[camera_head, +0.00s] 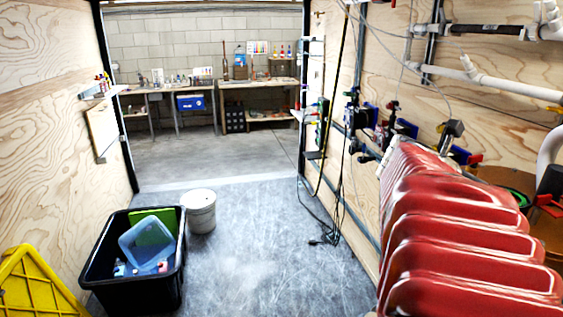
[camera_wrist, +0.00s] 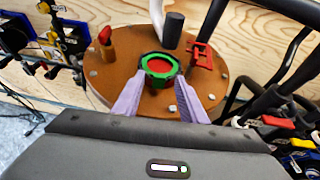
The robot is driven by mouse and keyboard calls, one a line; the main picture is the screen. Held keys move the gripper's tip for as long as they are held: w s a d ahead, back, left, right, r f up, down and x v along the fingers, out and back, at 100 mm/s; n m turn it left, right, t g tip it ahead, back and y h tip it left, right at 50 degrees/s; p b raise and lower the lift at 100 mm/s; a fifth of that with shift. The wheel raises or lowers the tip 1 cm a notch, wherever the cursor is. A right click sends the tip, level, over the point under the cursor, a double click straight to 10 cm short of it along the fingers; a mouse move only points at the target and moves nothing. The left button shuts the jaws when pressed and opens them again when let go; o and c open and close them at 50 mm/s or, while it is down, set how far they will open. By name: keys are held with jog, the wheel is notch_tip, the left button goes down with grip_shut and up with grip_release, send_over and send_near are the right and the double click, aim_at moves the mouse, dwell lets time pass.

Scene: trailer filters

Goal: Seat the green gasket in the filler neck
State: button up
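In the wrist view the green gasket (camera_wrist: 146,79) is a small ring at the top of a brown round drum (camera_wrist: 108,83). Red shows inside the ring and a black rim shows around its upper side, where the filler neck appears to be. My gripper (camera_wrist: 160,78) has two pale purple fingers spread apart, one tip on each side of the ring. Whether the tips press on the gasket is unclear. Whether the ring lies in the neck or just above it is also unclear. The head view shows green (camera_head: 519,197) on the drum behind red ribbed shapes; my gripper is not discernible there.
Close to the ring stand a dark cylinder (camera_wrist: 173,30), a red valve handle (camera_wrist: 201,62) and a red-tipped fitting (camera_wrist: 106,40). Dark bars (camera_wrist: 285,75) rise at the right. A black tub (camera_head: 133,287) and white bucket (camera_head: 200,212) stand on the otherwise mostly open floor.

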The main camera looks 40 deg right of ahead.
jog(key=shift+v, duration=2)
jog(key=shift+r, duration=0.15)
